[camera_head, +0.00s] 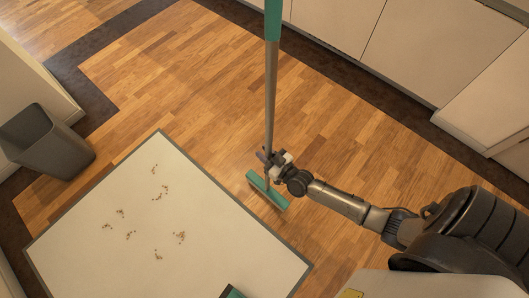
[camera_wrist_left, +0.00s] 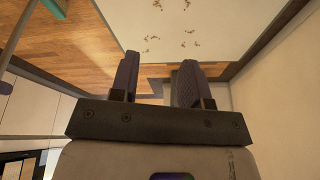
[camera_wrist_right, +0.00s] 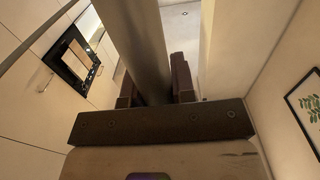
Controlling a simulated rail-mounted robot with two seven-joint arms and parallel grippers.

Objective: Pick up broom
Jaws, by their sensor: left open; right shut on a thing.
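The broom stands nearly upright in the head view, with a grey pole (camera_head: 270,95), a teal upper grip (camera_head: 273,18) and a teal head (camera_head: 268,190) low near the floor beside the mat. My right gripper (camera_head: 272,160) is shut on the pole a little above the head. In the right wrist view the grey pole (camera_wrist_right: 148,45) passes between the fingers. My left gripper (camera_wrist_left: 154,82) shows only in the left wrist view. It is open, with nothing between its fingers.
A white mat with a dark border (camera_head: 95,265) lies on the wood floor, with several small crumb piles (camera_head: 130,235) on it. A grey bin (camera_head: 45,142) stands at left. Cabinets (camera_head: 415,45) line the upper right. A teal and dark object (camera_head: 232,292) is cut off at the bottom.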

